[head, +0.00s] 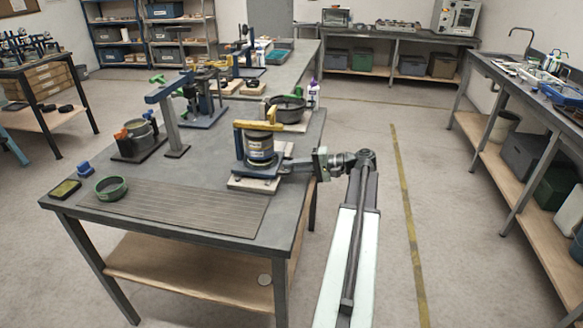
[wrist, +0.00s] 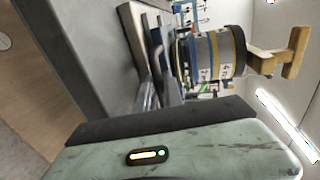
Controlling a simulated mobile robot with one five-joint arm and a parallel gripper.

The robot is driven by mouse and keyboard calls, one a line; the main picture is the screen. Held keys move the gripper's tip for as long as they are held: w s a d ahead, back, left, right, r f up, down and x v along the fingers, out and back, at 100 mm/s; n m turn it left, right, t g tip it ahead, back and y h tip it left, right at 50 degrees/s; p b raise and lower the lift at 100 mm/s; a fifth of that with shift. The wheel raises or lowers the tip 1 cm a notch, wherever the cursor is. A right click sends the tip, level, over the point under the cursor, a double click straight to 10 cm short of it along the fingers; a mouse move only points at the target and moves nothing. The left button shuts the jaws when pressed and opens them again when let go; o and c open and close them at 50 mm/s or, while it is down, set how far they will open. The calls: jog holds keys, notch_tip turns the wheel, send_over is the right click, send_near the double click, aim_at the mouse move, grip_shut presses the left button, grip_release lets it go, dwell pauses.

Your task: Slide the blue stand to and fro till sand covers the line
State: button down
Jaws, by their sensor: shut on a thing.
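The blue stand (head: 258,172) is a flat blue plate near the right edge of the grey table. It sits on a pale base (head: 246,184). A dark round container (head: 259,147) with pale and yellow bands stands upright on it, topped by a yellow handle (head: 257,126). In the wrist view the container (wrist: 212,57) appears sideways, with the blue plate (wrist: 166,45) beside it. My gripper (head: 286,167) reaches in from the right and is shut on the stand's near right side; the exact grip is partly hidden. I cannot make out sand or the line.
A blue-armed post (head: 172,115) and a black pan (head: 287,108) stand behind. The floor to the right is clear.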

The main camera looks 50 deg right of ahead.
jog(key=w+d, duration=0.1)
jog(key=d, duration=0.1)
jog(key=w+d, duration=0.2)
jog(key=d, duration=0.1)
jog(key=w+d, duration=0.1)
jog(key=d, duration=0.1)
jog(key=shift+w+d, duration=0.15)
jog(key=shift+w, duration=0.05)
jog(key=c, duration=1.5)
grip_release()
jog(key=p+v, duration=0.1)
jog(key=v, duration=0.6)
jog(key=shift+s+d+r+p, duration=0.1)
jog(key=shift+s+d+p, duration=0.1)
jog(key=shift+s+p, duration=0.15)
